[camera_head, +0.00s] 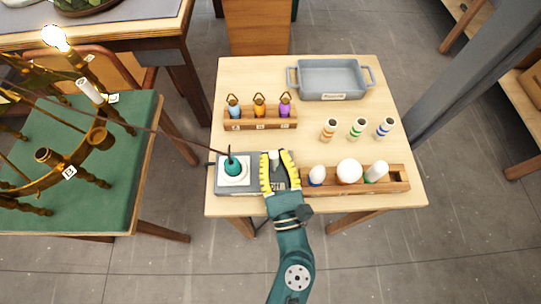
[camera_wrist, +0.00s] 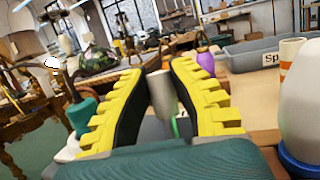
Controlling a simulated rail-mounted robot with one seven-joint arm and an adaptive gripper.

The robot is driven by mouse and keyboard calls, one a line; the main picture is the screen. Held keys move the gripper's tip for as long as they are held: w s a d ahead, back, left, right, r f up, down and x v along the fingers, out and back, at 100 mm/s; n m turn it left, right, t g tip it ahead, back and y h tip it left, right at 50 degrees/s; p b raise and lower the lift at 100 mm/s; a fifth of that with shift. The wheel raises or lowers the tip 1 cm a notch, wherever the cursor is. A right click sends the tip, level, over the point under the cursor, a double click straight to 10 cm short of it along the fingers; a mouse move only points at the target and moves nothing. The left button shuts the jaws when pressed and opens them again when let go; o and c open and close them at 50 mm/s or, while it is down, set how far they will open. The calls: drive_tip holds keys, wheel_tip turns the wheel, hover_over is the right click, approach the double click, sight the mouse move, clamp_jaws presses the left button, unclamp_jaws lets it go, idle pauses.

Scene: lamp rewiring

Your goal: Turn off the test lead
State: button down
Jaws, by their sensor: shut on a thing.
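The test lead unit, a grey box (camera_head: 223,186) at the table's front left, carries a teal knob-like part (camera_head: 233,168) on a white square. A thin dark lead (camera_head: 165,133) runs from there up left toward the brass chandelier (camera_head: 99,138). My gripper (camera_head: 275,154), with yellow ridged fingers, is at the right end of this box. Its fingers are shut on a small grey upright cylinder (camera_wrist: 162,92), likely the switch lever, also visible in the wrist view between the fingers. The cylinder's base is mostly hidden. One chandelier bulb (camera_head: 55,38) glows.
A wooden rack (camera_head: 402,184) with three white bulbs stands close right of my gripper. Behind are a rack of three coloured sockets (camera_head: 260,124), three banded tubes (camera_head: 358,129) and a grey tray (camera_head: 331,80). The table's middle is clear.

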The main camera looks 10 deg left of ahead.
drive_tip(key=c, duration=0.9)
unclamp_jaws()
drive_tip(key=v, duration=1.2)
